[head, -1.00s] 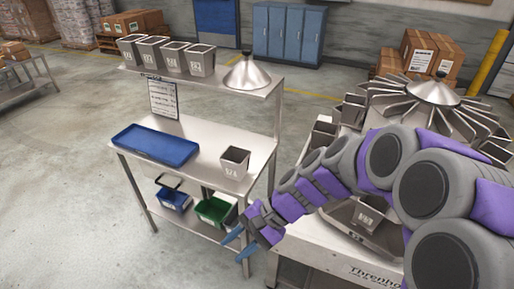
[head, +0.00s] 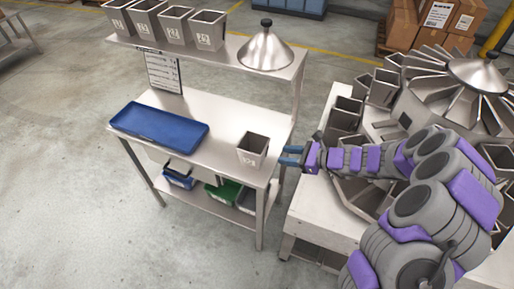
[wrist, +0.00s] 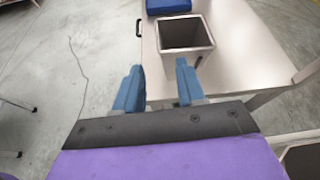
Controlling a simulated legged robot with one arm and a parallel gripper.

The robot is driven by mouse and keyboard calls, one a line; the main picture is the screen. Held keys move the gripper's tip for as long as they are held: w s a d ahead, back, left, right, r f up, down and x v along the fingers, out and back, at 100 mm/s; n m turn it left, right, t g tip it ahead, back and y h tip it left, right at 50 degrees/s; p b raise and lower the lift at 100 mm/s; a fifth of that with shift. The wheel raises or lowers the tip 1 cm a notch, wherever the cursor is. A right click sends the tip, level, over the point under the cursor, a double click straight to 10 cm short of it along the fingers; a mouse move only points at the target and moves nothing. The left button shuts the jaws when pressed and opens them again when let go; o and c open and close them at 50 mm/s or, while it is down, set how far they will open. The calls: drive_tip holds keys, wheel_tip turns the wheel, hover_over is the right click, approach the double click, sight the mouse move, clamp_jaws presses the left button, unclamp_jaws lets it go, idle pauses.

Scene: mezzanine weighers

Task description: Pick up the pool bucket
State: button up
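A single square steel bucket (head: 253,151) with a small dark label stands upright on the bench's middle shelf, near its right end. In the wrist view the same bucket (wrist: 187,50) is ahead, its open top facing up, and it looks empty. My gripper (head: 290,156) is just right of the bucket in the head view, at the bench's right edge. In the wrist view the blue fingers of my gripper (wrist: 158,82) are apart with nothing between them, short of the bucket.
A blue tray (head: 160,130) lies left on the bench (head: 205,163). Several similar buckets (head: 165,25) and a steel cone (head: 266,49) stand on its upper shelf. Blue and green bins (head: 222,194) are below. The weigher (head: 430,105) is at right. Floor at left is clear.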

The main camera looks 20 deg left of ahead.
sight(251, 153)
drive_tip(key=b+x, duration=0.1)
drive_tip(key=x, duration=1)
drive_tip(key=shift+s+a+b, duration=0.15)
drive_tip(key=shift+a+b, duration=0.15)
drive_tip(key=shift+b, duration=0.05)
drive_tip(key=shift+a+f+b, duration=0.25)
drive_tip(key=shift+b, duration=0.05)
drive_tip(key=x, duration=0.5)
drive_tip(key=shift+a+r+b, duration=0.1)
drive_tip(key=shift+r+b, duration=0.05)
drive_tip(key=shift+b, duration=0.15)
drive_tip(key=shift+v, duration=0.85)
drive_tip(key=c, duration=0.5)
clamp_jaws()
drive_tip(key=shift+a+f, duration=0.2)
drive_tip(key=shift+a, duration=0.2)
